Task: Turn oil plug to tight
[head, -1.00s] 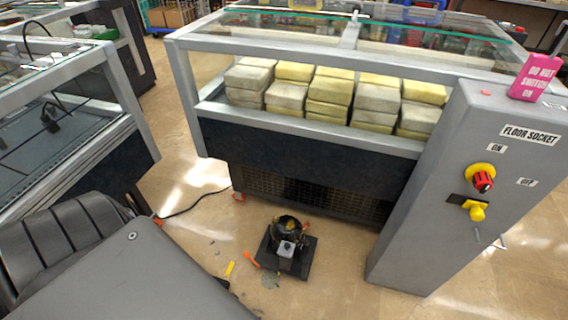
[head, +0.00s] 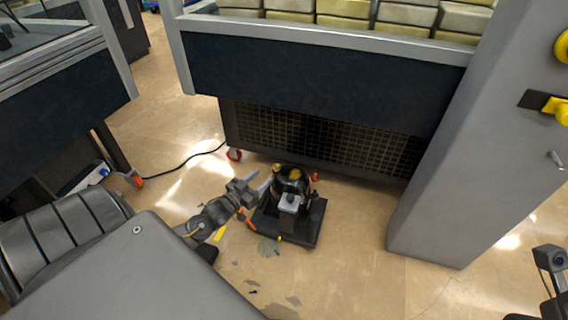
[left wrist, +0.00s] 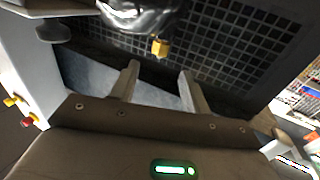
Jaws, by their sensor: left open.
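The vacuum pump (head: 290,200) is a small dark unit with a pale grey box, standing on a black base (head: 300,230) on the floor. A yellow cap (head: 294,174), perhaps the oil plug, shows on its top. My left gripper (head: 264,190) is open and empty, just left of the pump, fingers pointing at it. In the left wrist view the open fingers (left wrist: 157,80) have a gap between them. A brass-yellow fitting (left wrist: 160,46) under a shiny dark body lies beyond them, apart from the fingers. A dark part of my right arm (head: 550,260) shows at the right edge; its jaws cannot be made out.
A cabinet with a dark mesh grille (head: 320,140) stands close behind the pump. A grey control post (head: 450,170) stands to the right. A black cable (head: 180,170) runs over the floor at left. An orange tool (head: 250,225) and debris lie beside the base. Floor in front is mostly open.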

